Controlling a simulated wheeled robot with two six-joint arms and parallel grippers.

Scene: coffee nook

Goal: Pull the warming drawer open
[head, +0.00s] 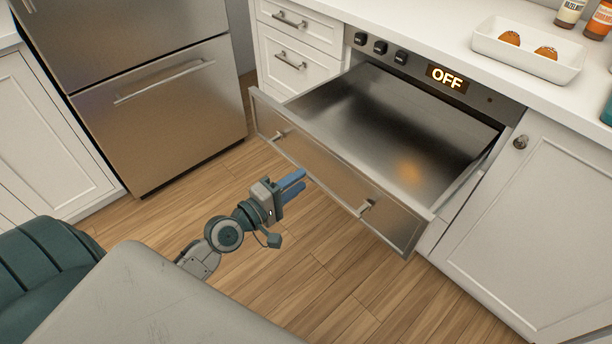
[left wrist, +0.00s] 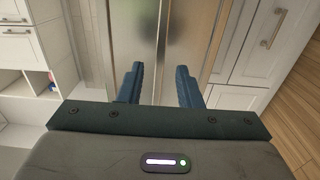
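The warming drawer (head: 350,110) is pulled well out of its housing under the counter, and its bare metal inside shows empty. Its steel front (head: 330,178) faces me and carries a bar handle (head: 367,207), with mounts near both ends. My left gripper (head: 298,182) is in front of the drawer front, apart from the handle as far as I can tell. In the left wrist view its two blue fingers (left wrist: 160,86) stand apart with nothing held between them, and steel panels lie beyond. My right gripper is in neither view.
The control panel (head: 425,72) above the drawer has knobs and an "OFF" display. A white tray (head: 528,52) with two baked items and some bottles stand on the counter. A steel appliance (head: 160,95) stands left. Wooden floor (head: 340,290) lies clear below the drawer.

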